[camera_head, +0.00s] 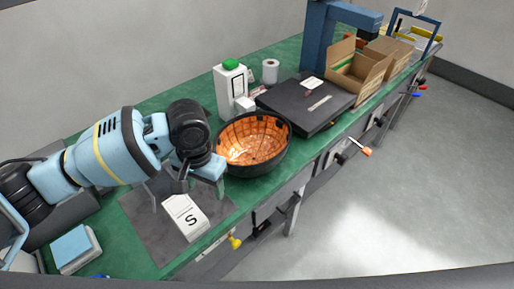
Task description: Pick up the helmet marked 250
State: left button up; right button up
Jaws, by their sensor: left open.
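An upturned, bowl-like black shell with an orange, ribbed inside (250,146), which looks like a helmet, rests on the green bench top. No 250 marking can be read on it. My left arm comes in from the left, and my left gripper (203,176) is just left of the shell, close to its rim, above the grey mat. The gripper is open and appears empty; its far finger is partly hidden. I cannot tell whether it touches the shell. My right gripper is not in view.
A white block marked S (186,217) lies on the grey mat (139,205). A white carton with a green cap (230,88) and a paper roll (270,72) stand behind the shell. A flat black case (312,104) and an open cardboard box (357,73) are to the right.

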aim_at(252, 143)
jog(key=k+j+z, duration=0.1)
jog(key=z, duration=0.4)
jog(key=k+j+z, duration=0.15)
jog(key=j+z, duration=0.15)
jog(key=z, duration=0.15)
jog(key=k+j+z, duration=0.1)
jog(key=z, duration=0.4)
